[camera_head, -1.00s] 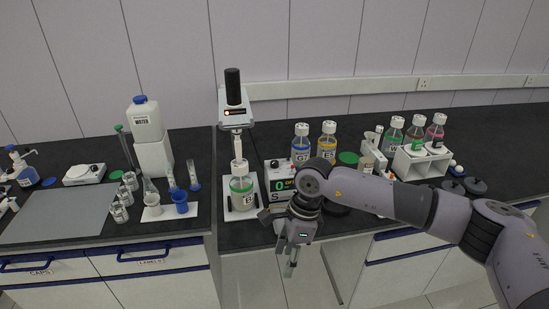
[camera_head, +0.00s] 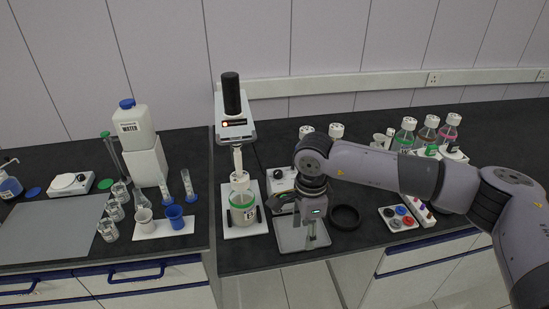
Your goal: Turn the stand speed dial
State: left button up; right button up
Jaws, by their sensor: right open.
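On the panel a small orange-lit round spot (camera_head: 226,124) shows, which looks like the speed dial. A bottle with a green band (camera_head: 243,203) stands on the stand's white base under the shaft. My right gripper (camera_head: 312,236) is open, pointing down over a grey tray to the right of the stand, clear of the dial and lower than it. My left gripper is not in view.
A scale (camera_head: 283,181) stands between the stand and my right arm, partly hidden. A black ring (camera_head: 345,217) lies right of the gripper. A white water canister (camera_head: 134,126) and glassware are left. Capped bottles (camera_head: 405,133) stand behind my arm.

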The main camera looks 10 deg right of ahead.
aim_at(277, 173)
jog(key=i, duration=1.05)
